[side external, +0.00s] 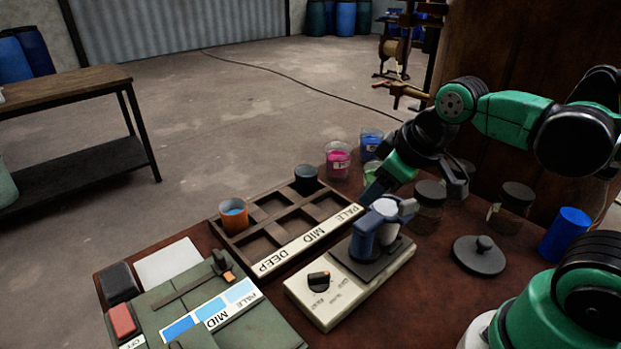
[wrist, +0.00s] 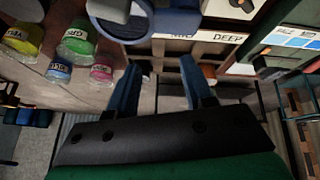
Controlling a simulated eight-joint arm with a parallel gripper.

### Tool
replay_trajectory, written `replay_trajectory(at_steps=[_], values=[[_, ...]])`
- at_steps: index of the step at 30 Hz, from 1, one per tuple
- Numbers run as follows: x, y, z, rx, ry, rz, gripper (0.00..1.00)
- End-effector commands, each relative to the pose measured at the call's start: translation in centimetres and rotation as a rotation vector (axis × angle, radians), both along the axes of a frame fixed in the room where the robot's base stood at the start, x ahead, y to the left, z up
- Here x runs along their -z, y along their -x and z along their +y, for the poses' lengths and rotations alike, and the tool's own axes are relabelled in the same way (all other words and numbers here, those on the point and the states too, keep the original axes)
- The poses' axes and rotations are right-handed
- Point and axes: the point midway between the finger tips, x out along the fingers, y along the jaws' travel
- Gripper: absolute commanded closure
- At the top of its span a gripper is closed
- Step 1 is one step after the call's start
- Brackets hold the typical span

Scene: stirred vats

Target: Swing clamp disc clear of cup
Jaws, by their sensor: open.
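The stirrer unit (side external: 322,302) is a pale box with a black knob, at the middle front of the table. On its dark plate stands a blue cup-shaped part (side external: 364,238). A pale round disc (side external: 386,207) with a blue arm sits at its top; whether it covers the cup is unclear. In the wrist view a blue-rimmed round part (wrist: 108,12) is cut off by the top edge. My gripper (side external: 378,187) is just behind and above the disc. Its blue fingers (wrist: 160,75) are apart with nothing between them. Contact with the disc cannot be told.
A wooden rack (side external: 265,248) labelled PALE, MID, DEEP holds an orange-filled cup (side external: 233,215) and a dark cup (side external: 306,178). Coloured jars, including a pink one (side external: 338,160), stand behind my gripper. A dark lid (side external: 479,255) lies right of the stirrer; a blue cylinder (side external: 565,234) stands farther right.

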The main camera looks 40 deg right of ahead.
Motion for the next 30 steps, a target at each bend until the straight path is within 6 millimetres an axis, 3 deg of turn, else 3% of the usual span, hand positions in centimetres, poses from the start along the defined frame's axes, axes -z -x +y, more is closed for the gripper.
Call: replay_trajectory(at_steps=[6, 13, 19, 30], values=[[-1.2, 1.4, -2.3, -0.494, 0.204, 0.281, 0.54], [-2.4, 2.7, -3.6, -0.913, 0.241, 0.449, 0.54], [-2.0, 3.0, -3.8, -1.006, 0.239, 0.473, 0.54], [2.1, 2.9, -3.8, -1.003, 0.241, 0.471, 0.54]])
